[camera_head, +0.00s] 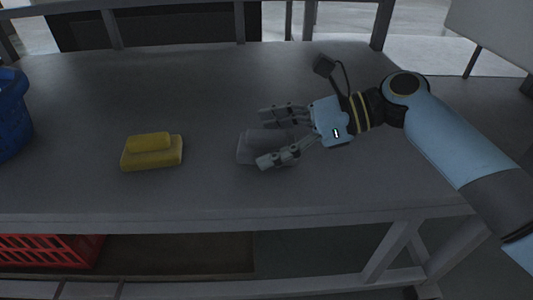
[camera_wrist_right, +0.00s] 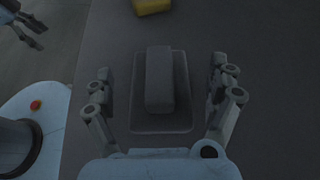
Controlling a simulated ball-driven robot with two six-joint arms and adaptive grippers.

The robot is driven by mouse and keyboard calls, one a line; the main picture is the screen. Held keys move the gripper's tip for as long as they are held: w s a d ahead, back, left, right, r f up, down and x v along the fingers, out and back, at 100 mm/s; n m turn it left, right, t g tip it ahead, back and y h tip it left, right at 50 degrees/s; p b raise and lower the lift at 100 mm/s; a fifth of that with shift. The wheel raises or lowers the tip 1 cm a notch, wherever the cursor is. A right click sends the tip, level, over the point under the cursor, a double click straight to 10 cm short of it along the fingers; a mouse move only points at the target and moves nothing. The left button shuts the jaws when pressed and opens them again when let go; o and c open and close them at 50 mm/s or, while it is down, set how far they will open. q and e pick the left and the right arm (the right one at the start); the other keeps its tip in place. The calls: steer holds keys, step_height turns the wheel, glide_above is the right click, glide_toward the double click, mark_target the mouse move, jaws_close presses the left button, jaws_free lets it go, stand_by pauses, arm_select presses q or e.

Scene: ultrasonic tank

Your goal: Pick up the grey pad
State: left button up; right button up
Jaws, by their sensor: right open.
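The grey pad (camera_head: 250,148) lies on the grey table, a flat base with a raised block along its top. In the right wrist view the pad (camera_wrist_right: 160,80) sits centred between the fingers, with a gap on each side. My right gripper (camera_head: 263,138) is open, with one finger on either side of the pad. Its fingers also show in the right wrist view (camera_wrist_right: 162,82). In the head view the near finger and the hand hide part of the pad. My left gripper (camera_wrist_right: 27,26) shows only small and dark at the upper left of the wrist view.
A yellow pad (camera_head: 152,152) of similar shape lies left of the grey one, well apart. A blue basket (camera_head: 10,115) stands at the table's left edge. A red crate (camera_head: 45,249) sits on the lower shelf. The tabletop behind the pads is clear.

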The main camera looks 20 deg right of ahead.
steer(key=shift+w+a+f, duration=0.1)
steer(key=shift+a+f, duration=0.05)
steer(key=shift+a, duration=0.2)
steer(key=shift+c, duration=0.3)
steer(key=c, duration=1.2)
